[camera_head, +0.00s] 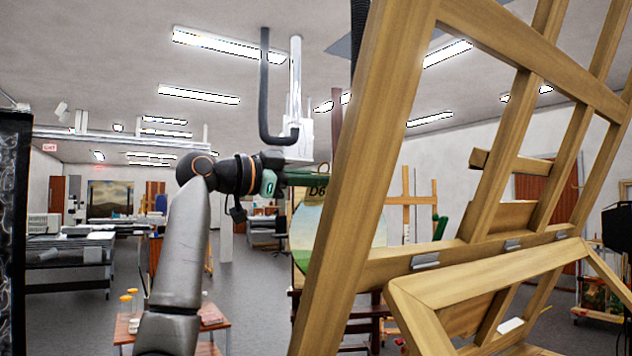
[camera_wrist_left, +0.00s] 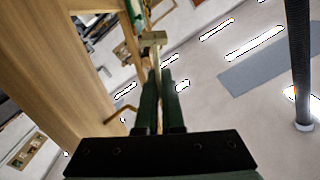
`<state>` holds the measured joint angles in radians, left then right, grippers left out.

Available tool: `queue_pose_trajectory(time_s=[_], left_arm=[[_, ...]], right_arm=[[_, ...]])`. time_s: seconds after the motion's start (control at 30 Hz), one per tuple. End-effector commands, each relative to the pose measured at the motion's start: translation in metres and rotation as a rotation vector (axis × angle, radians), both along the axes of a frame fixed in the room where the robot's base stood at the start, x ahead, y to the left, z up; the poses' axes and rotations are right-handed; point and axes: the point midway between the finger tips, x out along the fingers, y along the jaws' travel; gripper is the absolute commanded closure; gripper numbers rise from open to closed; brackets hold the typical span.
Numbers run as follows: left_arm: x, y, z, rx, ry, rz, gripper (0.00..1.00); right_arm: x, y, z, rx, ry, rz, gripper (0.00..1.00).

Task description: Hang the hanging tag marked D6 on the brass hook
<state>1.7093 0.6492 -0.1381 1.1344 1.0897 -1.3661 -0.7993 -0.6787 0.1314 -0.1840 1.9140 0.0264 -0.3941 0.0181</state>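The tag marked D6 (camera_head: 318,191) shows in the head view at the tips of my left gripper (camera_head: 300,178), partly hidden behind a wooden easel upright. A small ring shows at its top. In the left wrist view, the dark fingers of my left gripper (camera_wrist_left: 160,85) are close together on a thin tan piece, which appears to be the tag (camera_wrist_left: 155,60) seen edge-on. A bent brass-coloured rod, apparently the brass hook (camera_wrist_left: 124,110), juts from the wood left of the fingers, apart from the tag. The hook is not visible in the head view. My right gripper is out of view.
A large wooden easel (camera_head: 370,150) fills the right of the head view, its upright close to my left gripper. A dark hanging hose (camera_head: 265,90) is above my arm. A low table with jars (camera_head: 128,325) stands below left.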

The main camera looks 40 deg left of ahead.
Motion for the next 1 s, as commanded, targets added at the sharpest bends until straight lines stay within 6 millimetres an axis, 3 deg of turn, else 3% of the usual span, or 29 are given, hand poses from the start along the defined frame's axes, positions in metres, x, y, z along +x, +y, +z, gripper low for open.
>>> queue_pose_trajectory(time_s=[1.0], left_arm=[[-0.010,-0.024,-0.002,0.000,0.000,0.000,1.00]], right_arm=[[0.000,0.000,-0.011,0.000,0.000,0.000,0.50]])
